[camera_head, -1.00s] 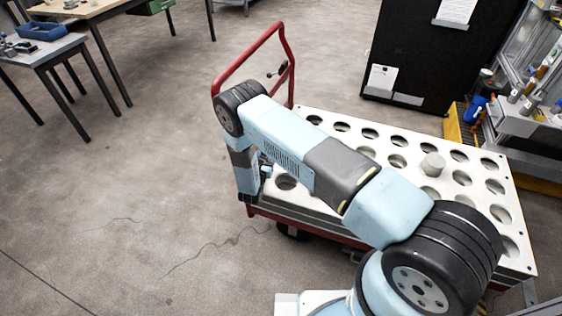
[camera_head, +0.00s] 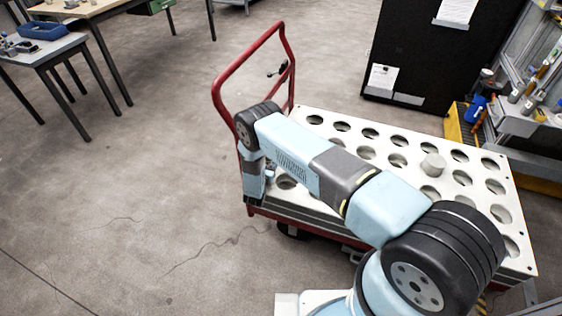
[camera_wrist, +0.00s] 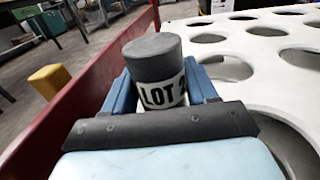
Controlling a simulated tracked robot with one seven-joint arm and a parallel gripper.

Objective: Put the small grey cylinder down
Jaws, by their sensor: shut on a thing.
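The small grey cylinder (camera_wrist: 153,58) is in the wrist view, with a white band lettered "LOT" and a further character partly hidden. My gripper (camera_wrist: 160,97) is shut on it, with one blue finger on each side. The cylinder stands roughly upright in the fingers, beside the edge of the white holed plate; whether its base touches anything is hidden. In the head view my arm covers the gripper and the cylinder near the left end of the plate.
The white plate (camera_head: 349,109) with several round holes lies on a cart with a red handle (camera_head: 283,40). A pale cylinder (camera_head: 433,165) stands in the plate. A black cabinet (camera_head: 415,50) stands behind. Open floor lies to the left.

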